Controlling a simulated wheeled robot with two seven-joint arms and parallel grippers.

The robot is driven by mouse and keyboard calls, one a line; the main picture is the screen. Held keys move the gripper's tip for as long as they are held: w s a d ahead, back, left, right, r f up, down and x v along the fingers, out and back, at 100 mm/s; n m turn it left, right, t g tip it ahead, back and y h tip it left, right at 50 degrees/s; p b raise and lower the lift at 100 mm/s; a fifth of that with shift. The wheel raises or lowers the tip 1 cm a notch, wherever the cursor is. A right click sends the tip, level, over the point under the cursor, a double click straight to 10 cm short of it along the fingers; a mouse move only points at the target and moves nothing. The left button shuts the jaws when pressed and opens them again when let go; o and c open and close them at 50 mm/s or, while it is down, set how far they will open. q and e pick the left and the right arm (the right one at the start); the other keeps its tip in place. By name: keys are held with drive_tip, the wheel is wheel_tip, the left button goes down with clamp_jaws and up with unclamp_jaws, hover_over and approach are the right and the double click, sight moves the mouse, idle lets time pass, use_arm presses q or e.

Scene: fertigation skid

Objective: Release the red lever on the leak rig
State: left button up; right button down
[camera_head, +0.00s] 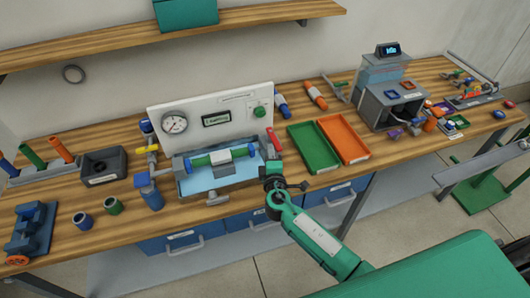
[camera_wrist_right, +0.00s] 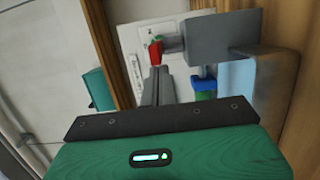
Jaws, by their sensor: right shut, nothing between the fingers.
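The leak rig (camera_head: 210,125) stands mid-bench, with a white back panel, a round gauge, a small display and a green knob. A blue, white and green tube (camera_head: 220,156) lies across it between grey blocks. The red lever (camera_head: 274,139) stands up at the rig's right end. It also shows in the right wrist view (camera_wrist_right: 155,52), beside a grey block. My right gripper (camera_head: 271,166) is shut and empty, just in front of the rig's right end. In the right wrist view its fingers (camera_wrist_right: 158,72) point at the lever; I cannot tell whether they touch. My left gripper is out of view.
A green tray (camera_head: 313,146) and an orange tray (camera_head: 343,138) lie right of the rig. A grey machine (camera_head: 393,103) stands farther right. A shelf (camera_head: 110,45) runs above.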

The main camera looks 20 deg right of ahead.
drive_tip(key=shift+f, duration=0.1)
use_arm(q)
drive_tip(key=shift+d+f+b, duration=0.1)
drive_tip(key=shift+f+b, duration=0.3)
use_arm(e)
drive_tip(key=shift+d+n+y, duration=0.4)
drive_tip(key=shift+n+y, duration=0.1)
drive_tip(key=shift+y, duration=0.3)
